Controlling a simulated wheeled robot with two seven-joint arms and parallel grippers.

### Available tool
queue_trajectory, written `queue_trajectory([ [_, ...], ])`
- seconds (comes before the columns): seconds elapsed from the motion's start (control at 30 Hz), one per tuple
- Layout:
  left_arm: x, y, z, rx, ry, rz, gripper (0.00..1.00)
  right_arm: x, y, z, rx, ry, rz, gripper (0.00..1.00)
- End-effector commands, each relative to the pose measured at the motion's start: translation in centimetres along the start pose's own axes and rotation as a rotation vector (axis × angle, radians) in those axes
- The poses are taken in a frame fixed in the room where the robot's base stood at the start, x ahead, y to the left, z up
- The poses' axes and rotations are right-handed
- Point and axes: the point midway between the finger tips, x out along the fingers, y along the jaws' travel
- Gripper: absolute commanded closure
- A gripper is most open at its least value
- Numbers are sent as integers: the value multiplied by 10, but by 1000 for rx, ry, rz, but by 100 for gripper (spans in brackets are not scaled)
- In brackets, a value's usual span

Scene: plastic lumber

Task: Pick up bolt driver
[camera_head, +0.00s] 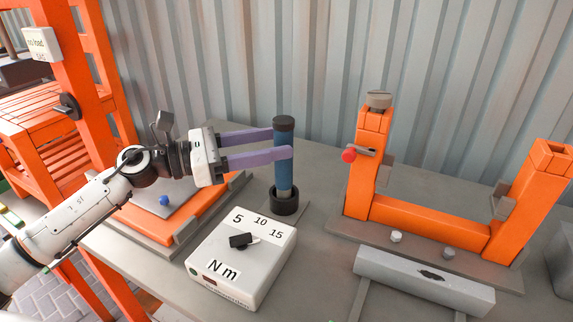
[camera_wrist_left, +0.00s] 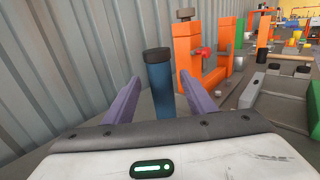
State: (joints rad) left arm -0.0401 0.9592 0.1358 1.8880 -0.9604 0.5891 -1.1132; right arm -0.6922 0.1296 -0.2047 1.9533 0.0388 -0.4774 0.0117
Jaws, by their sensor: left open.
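The bolt driver (camera_head: 284,174) is a blue cylinder with a black top, standing upright in a dark round holder (camera_head: 286,202) on the grey table. In the left wrist view the driver (camera_wrist_left: 160,82) stands between the two purple fingers, near their tips. My left gripper (camera_head: 284,143) is open, with one finger on each side of the driver's upper part. I cannot tell whether either finger touches it. My right gripper is in neither view.
A white torque box (camera_head: 225,270) marked 5, 10, 15 and "N m" stands in front of the driver. An orange U-shaped frame (camera_head: 425,222) stands to the right, with a grey bar (camera_head: 425,282) before it. A corrugated wall (camera_head: 300,60) closes off the back.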

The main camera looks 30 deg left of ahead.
Motion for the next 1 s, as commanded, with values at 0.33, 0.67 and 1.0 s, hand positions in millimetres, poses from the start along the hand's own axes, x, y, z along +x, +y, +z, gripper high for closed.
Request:
queue_trajectory([
  [0.33,27,-1,4,-1,-2,-1,50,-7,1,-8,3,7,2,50],
  [0.67,66,-2,4,-2,-2,-1,50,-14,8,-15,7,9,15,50],
  [1.0,67,-2,2,-2,-1,0,65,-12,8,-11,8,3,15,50],
])
